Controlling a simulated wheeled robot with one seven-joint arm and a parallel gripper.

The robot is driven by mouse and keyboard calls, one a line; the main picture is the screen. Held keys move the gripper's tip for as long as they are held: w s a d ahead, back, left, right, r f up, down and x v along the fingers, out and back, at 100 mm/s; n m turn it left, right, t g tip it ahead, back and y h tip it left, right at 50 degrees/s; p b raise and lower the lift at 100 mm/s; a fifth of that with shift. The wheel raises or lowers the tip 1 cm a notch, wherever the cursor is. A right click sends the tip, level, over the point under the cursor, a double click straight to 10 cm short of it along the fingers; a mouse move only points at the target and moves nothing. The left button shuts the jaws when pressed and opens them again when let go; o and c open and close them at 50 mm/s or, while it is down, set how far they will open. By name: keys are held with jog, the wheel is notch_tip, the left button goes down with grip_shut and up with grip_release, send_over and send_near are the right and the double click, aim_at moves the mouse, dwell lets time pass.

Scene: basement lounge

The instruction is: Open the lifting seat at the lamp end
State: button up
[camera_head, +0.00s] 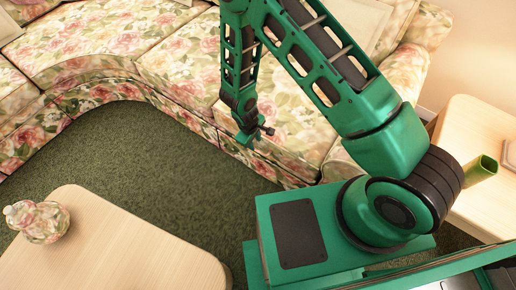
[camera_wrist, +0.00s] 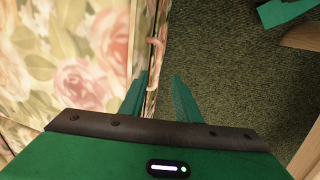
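The floral seat (camera_head: 290,122) at the right end of the sectional sofa lies flat in the head view; no lamp is in view. Its floral top (camera_wrist: 80,60) fills the left of the wrist view. A small pinkish loop (camera_wrist: 157,46) sticks out from the seat's front edge there, just beyond the fingertips. My gripper (camera_head: 250,140) is at the front edge of this seat, pointing down.
A wooden coffee table (camera_head: 110,245) with a floral pot (camera_head: 38,222) stands at lower left. A side table (camera_head: 475,130) stands at right, with a green vase-like object (camera_head: 481,171) near it. Green carpet (camera_head: 150,150) lies clear between sofa and coffee table.

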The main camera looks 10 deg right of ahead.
aim_at(258, 152)
jog(key=f, duration=0.3)
jog(key=w+d+f, duration=0.1)
jog(key=f, duration=0.2)
jog(key=d+f, duration=0.1)
jog(key=f, duration=0.2)
jog(key=shift+w+f, duration=0.25)
jog(key=shift+f, duration=0.15)
grip_shut()
